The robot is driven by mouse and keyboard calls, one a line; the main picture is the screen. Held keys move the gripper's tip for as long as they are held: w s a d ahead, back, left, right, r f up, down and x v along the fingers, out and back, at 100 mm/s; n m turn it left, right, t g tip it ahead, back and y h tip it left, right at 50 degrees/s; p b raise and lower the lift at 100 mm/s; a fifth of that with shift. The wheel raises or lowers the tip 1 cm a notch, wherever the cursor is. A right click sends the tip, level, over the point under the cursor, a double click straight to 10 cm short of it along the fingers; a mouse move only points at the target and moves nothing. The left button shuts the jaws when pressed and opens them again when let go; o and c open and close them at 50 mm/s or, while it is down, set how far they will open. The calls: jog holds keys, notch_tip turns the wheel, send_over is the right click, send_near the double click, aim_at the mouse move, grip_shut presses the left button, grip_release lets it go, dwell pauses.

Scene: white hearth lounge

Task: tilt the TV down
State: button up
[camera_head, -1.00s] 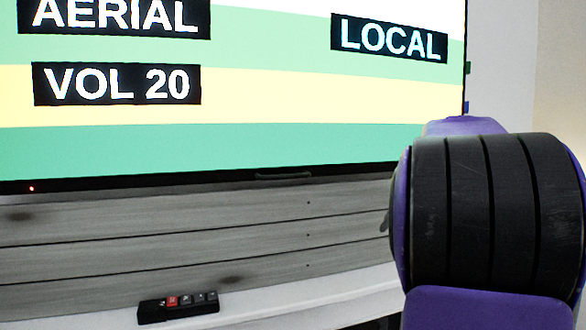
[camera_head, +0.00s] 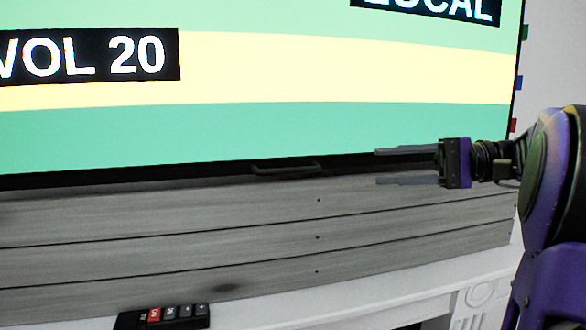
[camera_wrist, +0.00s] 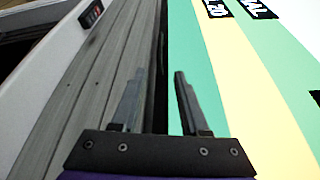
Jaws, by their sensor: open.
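The TV (camera_head: 240,130) fills the upper part of the head view, its screen lit with green and yellow bands and "VOL 20". A dark handle (camera_head: 286,168) sits on its bottom edge. My gripper (camera_head: 378,166) is open and empty, to the right of the handle, with its fingers pointing left near the TV's lower edge. In the wrist view the two fingers of my gripper (camera_wrist: 163,78) stand apart, with the TV screen (camera_wrist: 240,85) on the right and grey boards on the left.
Grey wooden boards (camera_head: 200,235) cover the wall below the TV. A white mantel (camera_head: 370,290) runs beneath them, with a black remote-like box (camera_head: 165,316) with buttons on it; the box also shows in the wrist view (camera_wrist: 91,14). Coloured tabs (camera_head: 519,83) mark the TV's right side.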

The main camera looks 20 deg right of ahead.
aim_at(301, 170)
jog(key=x, duration=1.7)
grip_shut()
dwell(1.1)
